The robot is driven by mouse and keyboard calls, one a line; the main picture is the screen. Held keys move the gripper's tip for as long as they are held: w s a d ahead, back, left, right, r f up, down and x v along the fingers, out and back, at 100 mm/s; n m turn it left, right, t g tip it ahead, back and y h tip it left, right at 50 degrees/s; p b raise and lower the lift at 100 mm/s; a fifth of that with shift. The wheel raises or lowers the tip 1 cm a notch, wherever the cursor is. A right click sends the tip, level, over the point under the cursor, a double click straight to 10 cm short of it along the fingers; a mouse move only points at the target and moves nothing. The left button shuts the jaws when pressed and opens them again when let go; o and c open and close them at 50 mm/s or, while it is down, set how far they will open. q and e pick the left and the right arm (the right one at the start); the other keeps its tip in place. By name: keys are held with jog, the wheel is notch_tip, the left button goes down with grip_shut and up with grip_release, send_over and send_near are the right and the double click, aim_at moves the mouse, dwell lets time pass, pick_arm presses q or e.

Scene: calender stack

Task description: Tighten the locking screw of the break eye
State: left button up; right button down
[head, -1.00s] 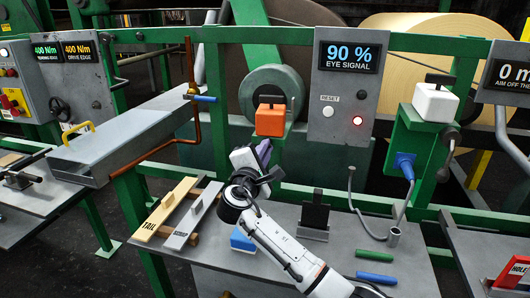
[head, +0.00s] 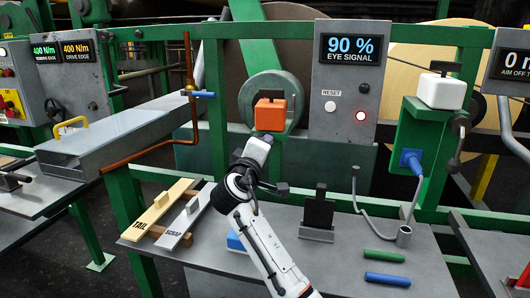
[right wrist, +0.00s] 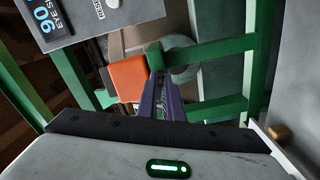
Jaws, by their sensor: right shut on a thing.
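The orange box (head: 270,117) with a black top piece sits on a green mount in front of the grey-green roller. I take it for the break eye, though no label shows. My right gripper (head: 264,138) is just below it, its arm rising from the bottom. In the right wrist view, its purple fingers (right wrist: 164,98) are close together and reach the green mount (right wrist: 154,56) beside the orange box (right wrist: 128,78). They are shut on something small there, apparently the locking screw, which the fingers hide. My left gripper is not in view.
The panel (head: 348,95) reads 90 % EYE SIGNAL, with a lit red lamp. A white box (head: 440,92) stands on a green bracket with a blue plug (head: 411,160). The table (head: 330,262) holds a black stand (head: 318,214), a green rod (head: 384,256) and a blue rod (head: 387,280).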

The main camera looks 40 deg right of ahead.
jog(key=shift+f+m, duration=0.15)
jog(key=shift+m, duration=0.25)
jog(key=shift+b, duration=0.35)
jog(key=c, duration=1.9)
grip_release()
jog(key=v, duration=1)
jog(key=shift+a, duration=0.1)
